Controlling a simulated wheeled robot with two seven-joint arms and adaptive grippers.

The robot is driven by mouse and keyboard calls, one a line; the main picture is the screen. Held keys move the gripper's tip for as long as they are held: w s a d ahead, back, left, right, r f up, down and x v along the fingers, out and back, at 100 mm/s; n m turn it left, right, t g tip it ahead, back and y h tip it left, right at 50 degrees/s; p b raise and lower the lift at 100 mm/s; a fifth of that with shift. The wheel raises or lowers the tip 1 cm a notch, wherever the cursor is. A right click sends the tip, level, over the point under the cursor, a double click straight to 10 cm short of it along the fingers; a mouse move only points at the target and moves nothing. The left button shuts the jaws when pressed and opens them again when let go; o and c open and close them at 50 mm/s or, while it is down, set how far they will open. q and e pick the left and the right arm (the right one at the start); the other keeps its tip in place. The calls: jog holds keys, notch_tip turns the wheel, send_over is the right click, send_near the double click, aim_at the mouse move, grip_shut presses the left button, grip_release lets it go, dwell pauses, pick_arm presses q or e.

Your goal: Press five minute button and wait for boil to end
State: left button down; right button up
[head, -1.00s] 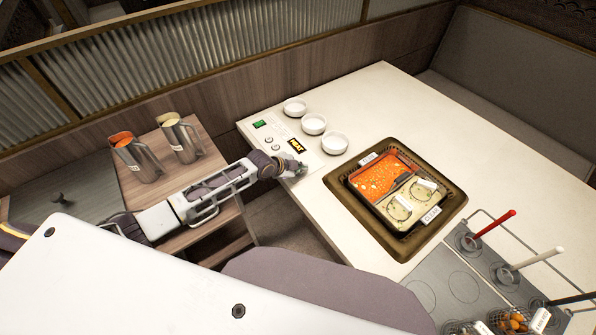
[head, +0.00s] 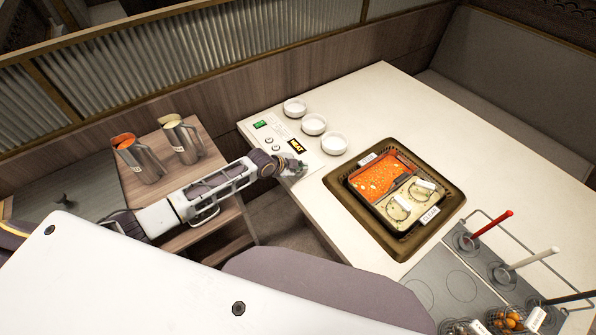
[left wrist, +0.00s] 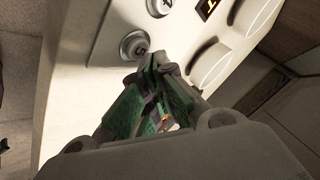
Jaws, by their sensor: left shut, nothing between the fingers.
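The control panel lies on the near left corner of the table, with two round buttons, one (head: 269,139) behind the other (head: 276,148), and a black and yellow HEAT label (head: 296,144). My left gripper (head: 301,168) is shut and empty, low over the panel's right front part. In the left wrist view its green-padded fingertips (left wrist: 160,68) are just beside a round button (left wrist: 135,47); I cannot tell whether they touch it. A second button (left wrist: 159,7) is farther up. The sunken pot (head: 375,181) holds red broth and pale broth in two halves. My right gripper is not in view.
Three white bowls, one (head: 334,144) closest to the pot, stand behind the panel. A green switch (head: 260,124) is at its left. Two metal jugs, one (head: 139,160) with orange contents, stand on a side shelf. Handled baskets (head: 508,320) stand at the lower right.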

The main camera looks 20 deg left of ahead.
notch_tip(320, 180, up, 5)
jog(key=p, duration=0.4)
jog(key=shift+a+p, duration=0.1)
jog(key=shift+p, duration=0.3)
dwell(0.8)
